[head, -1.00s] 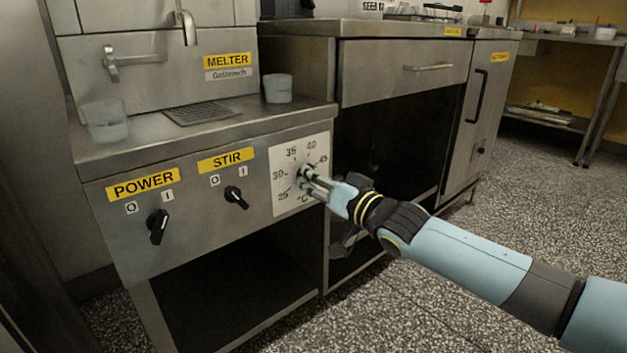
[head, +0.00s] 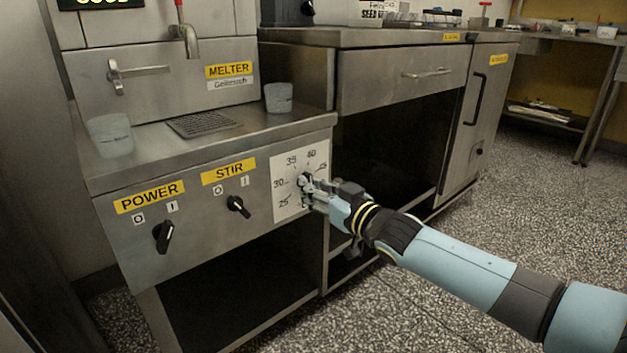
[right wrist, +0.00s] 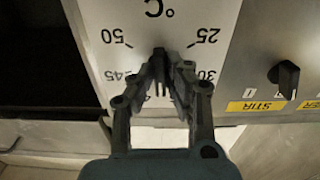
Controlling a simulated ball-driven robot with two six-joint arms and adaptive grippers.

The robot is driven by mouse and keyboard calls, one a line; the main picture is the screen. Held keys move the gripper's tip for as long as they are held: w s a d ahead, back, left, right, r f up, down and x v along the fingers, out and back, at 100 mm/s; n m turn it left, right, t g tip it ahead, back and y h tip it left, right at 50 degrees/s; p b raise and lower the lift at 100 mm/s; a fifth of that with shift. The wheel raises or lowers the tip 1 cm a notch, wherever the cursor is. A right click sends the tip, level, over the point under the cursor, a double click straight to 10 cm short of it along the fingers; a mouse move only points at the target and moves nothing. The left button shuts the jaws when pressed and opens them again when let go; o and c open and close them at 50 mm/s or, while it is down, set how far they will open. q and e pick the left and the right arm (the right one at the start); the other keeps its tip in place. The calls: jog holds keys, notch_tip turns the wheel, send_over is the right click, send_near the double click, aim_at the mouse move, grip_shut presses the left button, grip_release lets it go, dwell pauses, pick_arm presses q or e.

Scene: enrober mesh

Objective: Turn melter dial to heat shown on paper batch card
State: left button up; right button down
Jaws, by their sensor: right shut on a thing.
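The melter's heat dial is a white plate (head: 285,208) with a °C scale of printed numbers, at the right end of the steel front panel. My right gripper (head: 307,186) is at the plate's middle, shut on the dial knob, which its fingers mostly hide. In the right wrist view the fingers (right wrist: 160,72) close around the dark knob, with 25 and 50 printed on either side. The knob's pointer cannot be made out, so its setting is unclear. I cannot make out a batch card. My left gripper is out of view.
The STIR knob (head: 238,207) and POWER knob (head: 163,237) sit left of the dial on the same panel. Two translucent cups (head: 110,136) (head: 279,98) stand on the melter top. An open shelf bay lies below the panel.

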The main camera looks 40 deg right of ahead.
pick_arm(q)
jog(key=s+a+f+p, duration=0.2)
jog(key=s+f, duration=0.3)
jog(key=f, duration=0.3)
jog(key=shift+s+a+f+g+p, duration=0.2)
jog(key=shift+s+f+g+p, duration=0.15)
jog(key=shift+p, duration=0.45)
pick_arm(e)
jog(key=shift+n, duration=7)
jog(key=c, duration=1.4)
grip_release()
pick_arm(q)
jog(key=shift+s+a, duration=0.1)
pick_arm(e)
jog(key=shift+o, duration=0.2)
jog(key=shift+s, duration=0.1)
jog(key=s, duration=1.1)
jog(key=shift+s+d, duration=0.4)
jog(key=shift+d, duration=0.05)
